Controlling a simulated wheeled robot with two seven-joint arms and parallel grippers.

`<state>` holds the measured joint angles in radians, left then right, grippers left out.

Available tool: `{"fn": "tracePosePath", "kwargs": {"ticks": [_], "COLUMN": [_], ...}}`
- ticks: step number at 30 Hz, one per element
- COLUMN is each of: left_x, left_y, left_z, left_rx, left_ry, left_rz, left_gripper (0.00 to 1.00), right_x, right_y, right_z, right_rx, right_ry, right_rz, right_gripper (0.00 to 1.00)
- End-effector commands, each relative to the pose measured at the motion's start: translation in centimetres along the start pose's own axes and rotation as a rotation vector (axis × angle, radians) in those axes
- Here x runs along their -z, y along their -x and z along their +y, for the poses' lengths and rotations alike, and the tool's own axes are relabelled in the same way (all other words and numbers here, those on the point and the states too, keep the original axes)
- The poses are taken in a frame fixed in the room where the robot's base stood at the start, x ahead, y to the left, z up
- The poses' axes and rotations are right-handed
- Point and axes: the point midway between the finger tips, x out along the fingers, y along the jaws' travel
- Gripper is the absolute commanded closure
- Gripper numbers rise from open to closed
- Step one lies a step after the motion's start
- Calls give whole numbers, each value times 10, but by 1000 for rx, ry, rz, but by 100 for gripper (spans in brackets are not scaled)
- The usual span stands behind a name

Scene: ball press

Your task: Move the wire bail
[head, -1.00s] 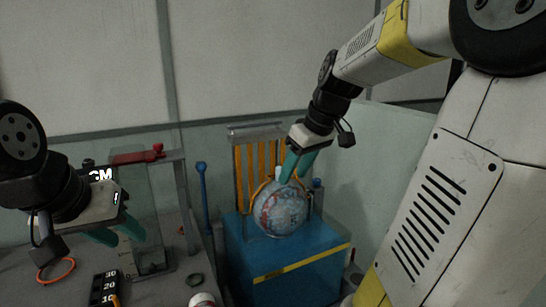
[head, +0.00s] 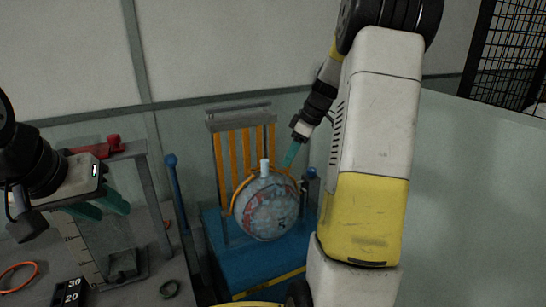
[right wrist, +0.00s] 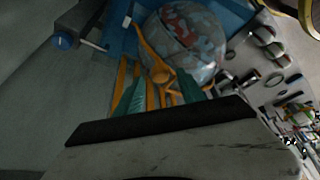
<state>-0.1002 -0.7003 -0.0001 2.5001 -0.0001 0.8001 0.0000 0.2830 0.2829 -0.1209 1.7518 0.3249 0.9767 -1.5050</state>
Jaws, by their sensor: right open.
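An orange wire bail (head: 236,196) arcs around the upper part of a mottled blue-grey and red ball (head: 268,210) with a white neck on top. The ball sits on a blue stand. In the right wrist view the orange bail (right wrist: 146,45) runs along the side of the ball (right wrist: 185,40). My right gripper (head: 289,156) is at the upper right of the ball, its teal fingers pointing down; it is open. In its wrist view, orange parts show between and beyond the fingertips (right wrist: 163,92). My left gripper (head: 98,206) is open and empty over the grey bench.
Orange slats (head: 228,150) in a grey frame stand behind the ball. A blue post (head: 177,190) rises left of it. A red-topped grey stand (head: 146,175), an orange ring (head: 18,276) and a number block (head: 70,292) are on the bench at left. A pale panel (head: 470,190) is at right.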

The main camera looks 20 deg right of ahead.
Motion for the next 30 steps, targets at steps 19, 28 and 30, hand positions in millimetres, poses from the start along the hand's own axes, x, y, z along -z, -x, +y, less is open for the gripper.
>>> {"fn": "tracePosePath", "kwargs": {"ticks": [19, 28, 30], "left_x": [0, 0, 0], "left_y": [0, 0, 0], "left_z": [0, 0, 0], "left_rx": [0, 0, 0], "left_ry": [0, 0, 0], "left_rz": [0, 0, 0], "left_gripper": [64, 64, 64], "right_x": [0, 0, 0], "right_y": [-16, -16, -16], "right_z": [0, 0, 0], "right_rx": [-2, -2, -2], "right_ry": [0, 0, 0], "right_rz": [0, 0, 0], "right_gripper": [91, 100, 100]}}
